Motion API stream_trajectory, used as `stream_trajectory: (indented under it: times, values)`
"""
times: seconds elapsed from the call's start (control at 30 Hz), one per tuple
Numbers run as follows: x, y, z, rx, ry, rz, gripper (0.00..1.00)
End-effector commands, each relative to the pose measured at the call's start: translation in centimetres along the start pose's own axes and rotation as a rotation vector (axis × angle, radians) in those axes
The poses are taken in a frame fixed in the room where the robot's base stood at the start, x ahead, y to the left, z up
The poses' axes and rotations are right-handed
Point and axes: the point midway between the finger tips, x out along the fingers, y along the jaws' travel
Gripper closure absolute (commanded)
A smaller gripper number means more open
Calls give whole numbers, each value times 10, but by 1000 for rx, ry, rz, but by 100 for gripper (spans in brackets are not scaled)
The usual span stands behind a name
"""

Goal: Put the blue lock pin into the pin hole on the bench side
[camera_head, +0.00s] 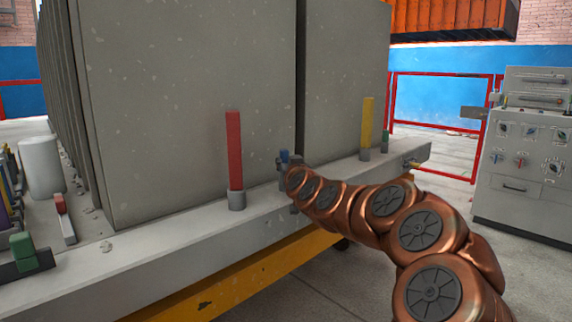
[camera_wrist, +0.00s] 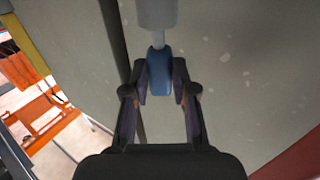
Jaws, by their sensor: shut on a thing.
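My gripper (camera_head: 284,162) is at the bench edge, between the red bar and the yellow bar, partly hidden by my arm in the head view. In the wrist view my gripper (camera_wrist: 160,85) is shut on the blue lock pin (camera_wrist: 159,72). The pin also shows as a small blue patch in the head view (camera_head: 284,155). A thin pale shaft runs from its blue part toward a grey cylinder (camera_wrist: 157,12) at the top of the wrist view. I cannot tell whether the shaft is inside that cylinder. The pin hole itself is not clearly visible.
Tall grey panels (camera_head: 190,100) stand on the bench (camera_head: 160,245) close behind my gripper. The red bar (camera_head: 234,150) and yellow bar (camera_head: 367,120) rise from grey sockets along its edge. A control cabinet (camera_head: 525,160) stands right. Open floor lies in front.

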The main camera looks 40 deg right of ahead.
Motion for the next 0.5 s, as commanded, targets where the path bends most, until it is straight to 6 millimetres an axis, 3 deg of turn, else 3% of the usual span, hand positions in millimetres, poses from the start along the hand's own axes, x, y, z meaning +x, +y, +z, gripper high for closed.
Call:
stream_trajectory:
  times: [0.5]
  values:
    - [0, 0, 11, 0, 0, 0, 100]
